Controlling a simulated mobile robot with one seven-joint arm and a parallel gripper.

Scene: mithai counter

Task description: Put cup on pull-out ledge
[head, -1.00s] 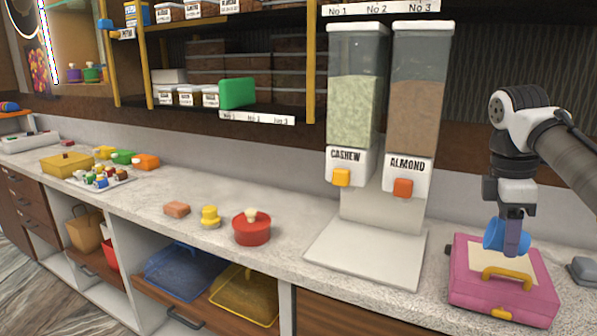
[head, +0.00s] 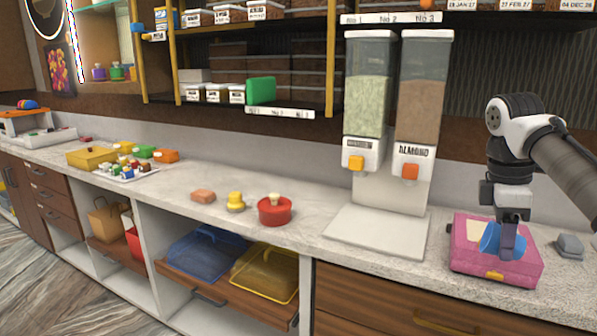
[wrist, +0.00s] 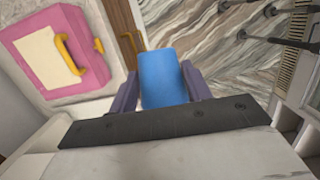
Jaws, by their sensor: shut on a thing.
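My gripper (head: 507,256) is shut on a blue cup (head: 489,240) at the right of the head view. In the wrist view the cup (wrist: 163,78) sits between the two purple-grey fingers, with floor and a drawer front behind it. In the head view the cup overlaps the pink box (head: 468,262); in the wrist view the box lies off to the left, apart from the cup. A wooden ledge (head: 228,303) with a dark handle, which looks like the pull-out ledge, is under the counter. A blue cover and a yellow cover stand on it.
The dispenser base (head: 375,232) stands on the counter left of my gripper. A red lidded pot (head: 275,212), a yellow item (head: 235,203) and an orange-brown block (head: 203,196) are further left. A grey object (head: 570,246) is right of the pink box. Floor is open at lower left.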

